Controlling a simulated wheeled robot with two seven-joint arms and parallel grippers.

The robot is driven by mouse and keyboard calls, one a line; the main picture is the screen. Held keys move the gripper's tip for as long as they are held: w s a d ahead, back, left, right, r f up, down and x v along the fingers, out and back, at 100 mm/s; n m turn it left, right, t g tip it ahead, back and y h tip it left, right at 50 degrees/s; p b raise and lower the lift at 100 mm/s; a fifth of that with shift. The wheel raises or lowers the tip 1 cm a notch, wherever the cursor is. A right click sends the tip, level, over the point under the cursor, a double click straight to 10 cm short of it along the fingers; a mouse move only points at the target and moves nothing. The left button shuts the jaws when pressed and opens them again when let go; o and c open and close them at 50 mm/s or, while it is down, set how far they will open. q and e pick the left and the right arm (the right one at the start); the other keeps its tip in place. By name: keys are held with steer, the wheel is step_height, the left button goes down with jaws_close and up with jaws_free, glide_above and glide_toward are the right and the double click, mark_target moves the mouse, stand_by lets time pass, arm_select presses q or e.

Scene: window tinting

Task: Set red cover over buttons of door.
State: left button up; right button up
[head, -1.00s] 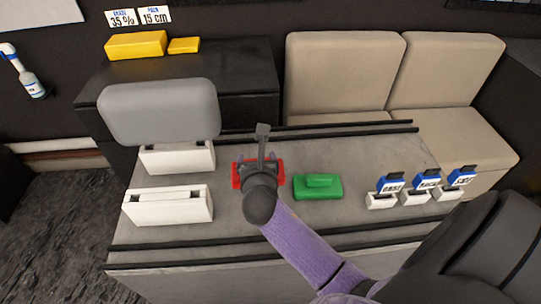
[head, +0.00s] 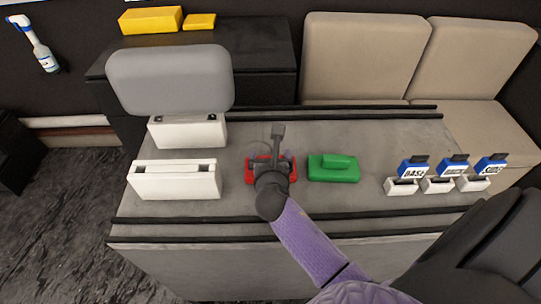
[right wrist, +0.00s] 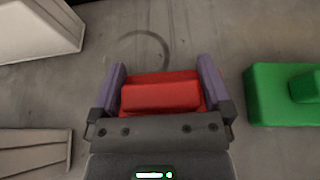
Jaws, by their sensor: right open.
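The red cover (head: 250,172) lies on the grey table, a small red block with a raised middle. My right gripper (head: 271,160) is over it in the head view and hides much of it. In the right wrist view, the two purple fingers of my right gripper (right wrist: 163,68) are apart, one on each side of the red cover (right wrist: 160,97). Whether they touch it cannot be told. A grey rounded panel (head: 170,80), perhaps the door, stands upright in a white holder (head: 188,132) at the left. No buttons can be made out. My left gripper is out of view.
A green block (head: 340,172) lies close to the right of my right gripper. A white slotted holder (head: 175,184) stands to its left. Small white holders with blue-labelled pieces (head: 438,186) stand farther right. Dark rails run along the table (head: 300,215).

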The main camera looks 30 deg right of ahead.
steer(key=shift+s+a+r, duration=0.15)
steer(key=shift+s+r, duration=0.1)
steer(key=p+v, duration=0.3)
steer(key=v, duration=0.7)
steer(key=shift+s+a+p, duration=0.1)
steer(key=shift+s+p, duration=0.1)
steer(key=shift+p, duration=0.15)
steer(key=shift+s+a+r, duration=0.25)
steer(key=shift+s, duration=0.15)
